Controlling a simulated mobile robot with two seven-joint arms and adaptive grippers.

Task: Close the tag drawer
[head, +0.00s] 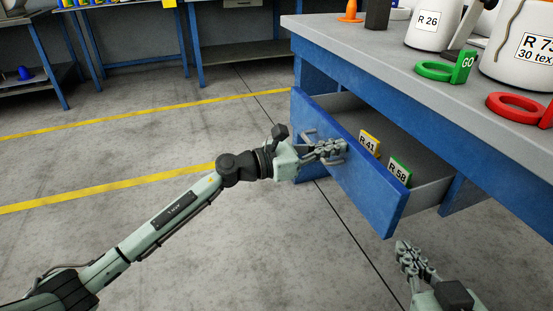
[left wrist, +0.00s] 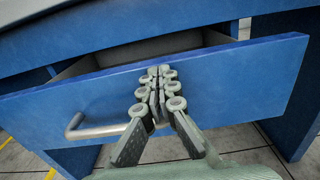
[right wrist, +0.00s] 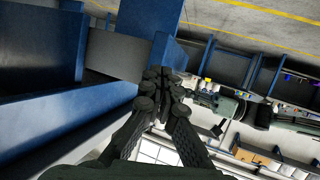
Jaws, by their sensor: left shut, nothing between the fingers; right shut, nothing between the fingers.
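The tag drawer (head: 348,172) is pulled out from under the table, its blue front facing lower left. Inside stand a yellow tag marked R 41 (head: 370,144) and a green tag marked R 58 (head: 399,172). My right gripper (head: 405,248) is shut and empty, low and apart from the drawer's near corner.
The grey tabletop (head: 365,50) holds a white R 26 bobbin (head: 432,24), a green GO ring (head: 440,70), a red ring (head: 517,107) and an orange cone (head: 351,12). Other workbenches stand at the back. The floor left of the drawer is clear, with yellow lines.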

